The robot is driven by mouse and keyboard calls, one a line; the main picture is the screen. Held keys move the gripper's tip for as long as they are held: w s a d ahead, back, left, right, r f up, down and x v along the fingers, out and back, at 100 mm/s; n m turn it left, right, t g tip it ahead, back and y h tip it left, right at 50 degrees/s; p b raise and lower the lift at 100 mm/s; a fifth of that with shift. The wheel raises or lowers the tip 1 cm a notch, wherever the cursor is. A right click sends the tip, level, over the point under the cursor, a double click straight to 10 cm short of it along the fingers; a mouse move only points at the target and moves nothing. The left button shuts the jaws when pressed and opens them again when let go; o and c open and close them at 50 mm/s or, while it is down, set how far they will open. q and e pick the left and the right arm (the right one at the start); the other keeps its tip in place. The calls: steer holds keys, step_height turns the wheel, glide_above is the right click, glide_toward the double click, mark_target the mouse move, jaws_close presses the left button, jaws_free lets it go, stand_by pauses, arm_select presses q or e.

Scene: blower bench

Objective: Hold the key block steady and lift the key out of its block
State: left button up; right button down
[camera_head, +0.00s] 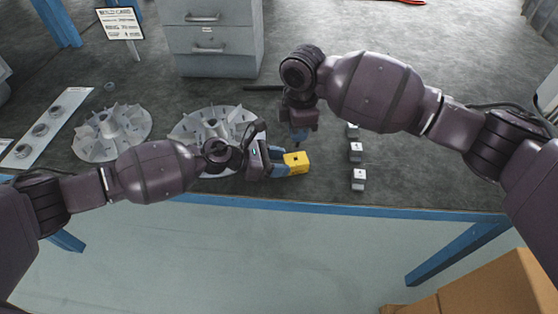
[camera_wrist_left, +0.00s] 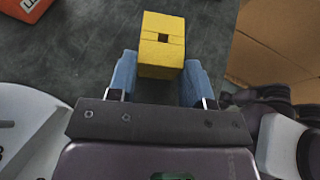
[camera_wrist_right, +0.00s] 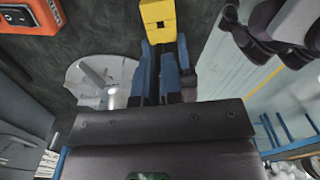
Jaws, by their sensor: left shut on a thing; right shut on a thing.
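The yellow key block (camera_head: 299,165) is near the table's front edge, with a small dark square opening in its top. My left gripper (camera_head: 283,163) is shut on it from the left, and the left wrist view shows the block (camera_wrist_left: 162,25) between the blue fingers. My right gripper (camera_head: 299,136) points down just behind and above the block. Its blue fingers (camera_wrist_right: 167,50) are nearly together around something thin in the right wrist view, where the block (camera_wrist_right: 158,20) shows beyond the tips. The key is mostly hidden between those fingers; I cannot make out its shape.
Several small grey blocks (camera_head: 357,152) stand in a row to the right. Two finned wheels, one left (camera_head: 112,131) and one nearer (camera_head: 212,122), lie on the table. A drawer cabinet (camera_head: 213,42) stands behind. An orange device (camera_wrist_right: 28,16) shows in the right wrist view.

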stand_by(0.3)
arm_select(q)
steer(key=o, duration=1)
steer(key=v, duration=1.2)
